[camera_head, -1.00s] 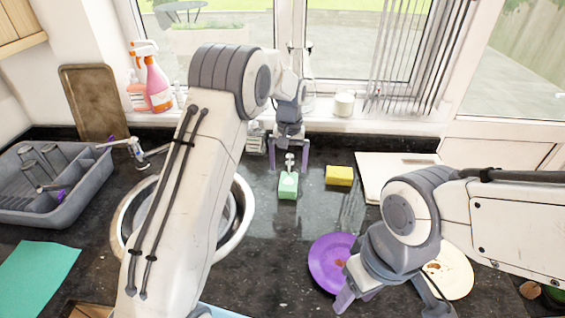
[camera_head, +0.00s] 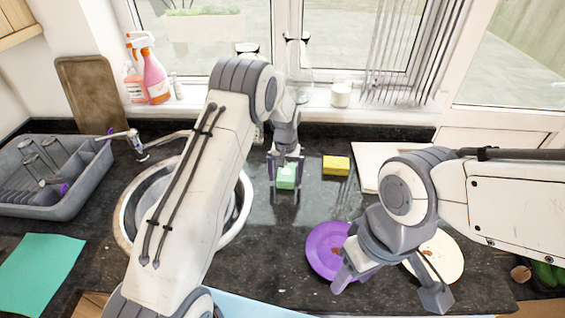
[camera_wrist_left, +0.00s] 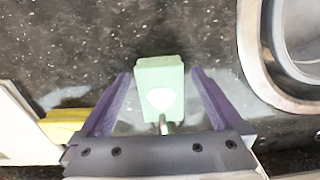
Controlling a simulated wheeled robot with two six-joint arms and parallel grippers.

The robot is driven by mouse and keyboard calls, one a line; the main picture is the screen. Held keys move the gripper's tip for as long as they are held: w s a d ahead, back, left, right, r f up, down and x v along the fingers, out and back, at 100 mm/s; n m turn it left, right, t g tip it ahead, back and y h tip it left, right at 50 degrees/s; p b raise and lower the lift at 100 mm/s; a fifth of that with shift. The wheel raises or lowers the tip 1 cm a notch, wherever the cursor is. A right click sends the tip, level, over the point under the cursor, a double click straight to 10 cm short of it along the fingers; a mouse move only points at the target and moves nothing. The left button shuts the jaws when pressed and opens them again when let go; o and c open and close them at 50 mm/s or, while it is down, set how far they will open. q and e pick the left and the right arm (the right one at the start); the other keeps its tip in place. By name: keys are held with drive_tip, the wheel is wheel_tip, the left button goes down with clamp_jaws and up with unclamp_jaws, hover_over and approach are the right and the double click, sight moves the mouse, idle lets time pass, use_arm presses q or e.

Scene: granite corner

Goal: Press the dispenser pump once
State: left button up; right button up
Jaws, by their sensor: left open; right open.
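The dispenser (camera_head: 286,183), a small green bottle, stands on the dark granite counter behind the purple plate. Its green body also shows in the left wrist view (camera_wrist_left: 160,80), with a metallic pump spout (camera_wrist_left: 163,126) at the near end. My left gripper (camera_head: 286,190) is open, pointing down over the dispenser. In the left wrist view, its two purple fingers stand on either side of the bottle, with gaps showing. The top of the pump is hidden by the gripper in the head view. My right gripper (camera_head: 388,287) is open and empty above the plates.
A yellow sponge (camera_head: 336,165) lies right of the dispenser, near a pale board (camera_head: 372,160). The sink (camera_head: 126,215) is to the left, partly behind my left arm. A purple plate (camera_head: 322,262) and cream plate (camera_head: 449,254) lie in front.

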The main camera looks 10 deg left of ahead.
use_arm(q)
drive_tip(key=shift+f, duration=0.7)
use_arm(e)
drive_tip(key=shift+r, duration=0.2)
